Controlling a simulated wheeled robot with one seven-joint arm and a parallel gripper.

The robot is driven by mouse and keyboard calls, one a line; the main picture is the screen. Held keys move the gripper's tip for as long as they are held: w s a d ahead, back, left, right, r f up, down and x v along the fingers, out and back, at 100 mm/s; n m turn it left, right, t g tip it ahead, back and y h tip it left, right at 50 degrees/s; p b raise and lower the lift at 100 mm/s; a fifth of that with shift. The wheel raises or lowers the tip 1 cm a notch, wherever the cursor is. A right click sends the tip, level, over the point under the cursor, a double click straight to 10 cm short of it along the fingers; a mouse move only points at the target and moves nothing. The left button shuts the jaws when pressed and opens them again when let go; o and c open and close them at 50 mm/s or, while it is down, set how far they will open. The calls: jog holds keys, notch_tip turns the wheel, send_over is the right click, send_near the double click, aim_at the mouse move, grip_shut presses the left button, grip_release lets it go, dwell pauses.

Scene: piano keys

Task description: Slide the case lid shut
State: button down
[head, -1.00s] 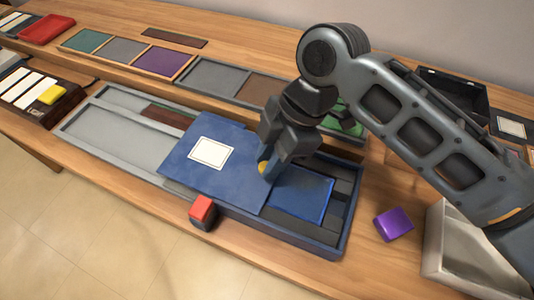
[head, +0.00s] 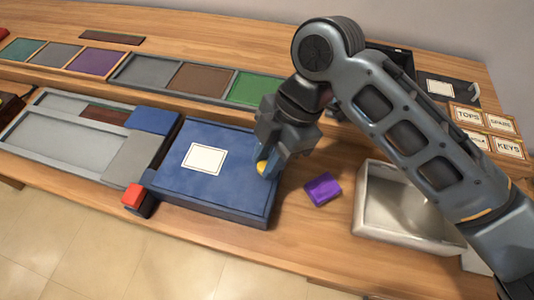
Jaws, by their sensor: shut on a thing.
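The case lid (head: 225,187) is a flat blue panel with a white label (head: 205,160). It lies over the right part of the long case, and its right edge looks about level with the case's right end. The case's grey left part (head: 70,148) stays uncovered. My gripper (head: 268,163) is at the lid's right side, shut on its small yellow knob (head: 262,167). The fingers partly hide the knob and the lid's upper right corner, so I cannot tell whether a gap remains there.
A red-topped black block (head: 137,199) sits at the case's front edge. A purple block (head: 322,189) and a pale open bin (head: 365,215) stand to the right. Behind is a row of coloured panels, with a green one (head: 257,89) near my arm. Bare wood lies in front of the purple block.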

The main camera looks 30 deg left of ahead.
jog(key=shift+w+d, duration=0.1)
jog(key=shift+d, duration=0.1)
jog(key=c, duration=0.9)
grip_release()
jog(key=v, duration=0.7)
jog(key=shift+r+b, duration=0.3)
jog(key=shift+r, duration=0.1)
jog(key=shift+d, duration=0.1)
